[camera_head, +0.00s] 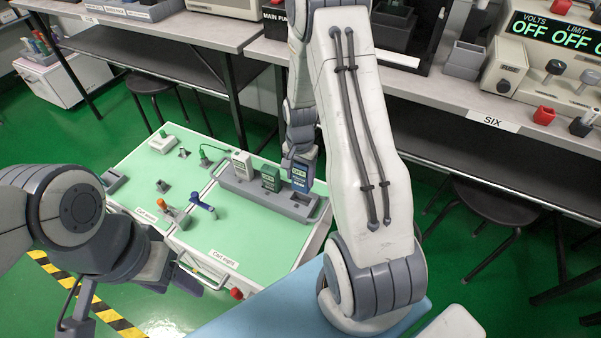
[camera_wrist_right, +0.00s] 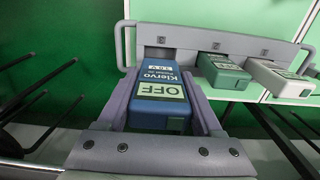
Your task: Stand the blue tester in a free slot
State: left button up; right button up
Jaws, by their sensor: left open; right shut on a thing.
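The blue tester (camera_wrist_right: 160,98), marked OFF and Klervo, is between the fingers of my right gripper (camera_wrist_right: 165,105), which is shut on it. In the head view the blue tester (camera_head: 300,177) is at the right end of the grey rack (camera_head: 240,190), beside the green tester (camera_head: 270,176). The white tester (camera_head: 241,162) stands left of the green one. In the right wrist view a dark empty slot (camera_wrist_right: 158,53) shows just past the blue tester's far end. I cannot tell whether its lower end touches the rack. My left gripper (camera_head: 205,279) is open and empty, low at the left, away from the rack.
The rack stands on a green-topped cart (camera_head: 225,238). A blue-handled tool (camera_head: 203,206) and an orange-handled one (camera_head: 172,214) are left of the rack. Benches with instruments and stools (camera_head: 490,208) stand behind.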

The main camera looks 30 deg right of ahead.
aim_at(300, 184)
jog(key=shift+f+b, duration=0.95)
jog(key=shift+f, duration=0.95)
jog(key=shift+p, duration=0.8)
jog(key=shift+f+b, duration=1.55)
jog(key=shift+f, duration=1.05)
jog(key=o, duration=1.5)
jog(key=shift+r, duration=0.1)
notch_tip(300, 184, up, 9)
jog(key=p, duration=0.4)
jog(key=shift+r, duration=0.7)
